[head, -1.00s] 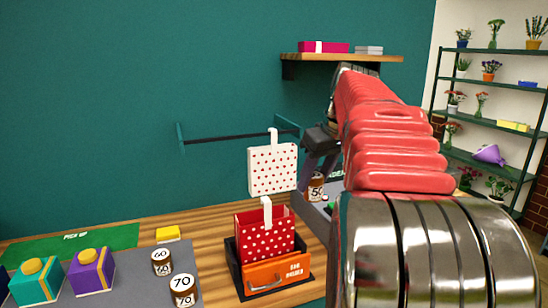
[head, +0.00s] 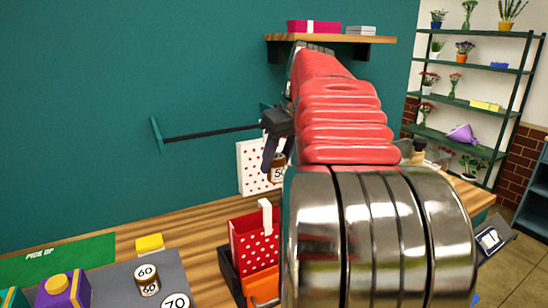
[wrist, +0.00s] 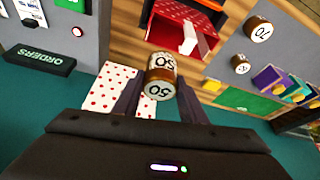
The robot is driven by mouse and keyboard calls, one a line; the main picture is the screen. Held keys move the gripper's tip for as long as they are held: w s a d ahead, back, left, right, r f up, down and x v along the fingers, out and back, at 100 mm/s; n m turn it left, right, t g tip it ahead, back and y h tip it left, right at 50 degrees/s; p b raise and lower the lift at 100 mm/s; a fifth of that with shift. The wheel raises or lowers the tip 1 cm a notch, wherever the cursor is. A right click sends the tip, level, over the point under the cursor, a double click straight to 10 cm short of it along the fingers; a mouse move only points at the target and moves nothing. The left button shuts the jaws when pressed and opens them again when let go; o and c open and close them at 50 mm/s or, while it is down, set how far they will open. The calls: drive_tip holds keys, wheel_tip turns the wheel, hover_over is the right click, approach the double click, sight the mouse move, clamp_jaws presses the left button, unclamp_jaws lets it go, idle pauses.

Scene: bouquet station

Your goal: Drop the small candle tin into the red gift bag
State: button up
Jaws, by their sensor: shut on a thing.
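My gripper (head: 272,155) is shut on a small brown candle tin (head: 278,173) with a white "50" label. In the wrist view the tin (wrist: 161,68) sits tilted between the two dark fingers. The red gift bag with white dots (head: 253,246) stands open in a dark holder, below and left of the tin in the head view. Its white handle strip (head: 265,217) sticks up. The bag also shows in the wrist view (wrist: 197,47), beyond the tin. My arm hides part of the bag's right side.
A white red-dotted bag or panel (head: 250,168) is close behind the tin. "60" (head: 147,281) and "70" (head: 174,302) tins and a purple box (head: 62,292) stand on a grey mat. A dark rail (head: 210,134) runs along the wall, below a wooden shelf (head: 335,39).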

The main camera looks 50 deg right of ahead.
drive_tip(key=shift+s+d+f, duration=0.1)
drive_tip(key=shift+f, duration=0.05)
drive_tip(key=shift+f, duration=1.1)
wheel_tip(320, 180, down, 11)
idle(1.2)
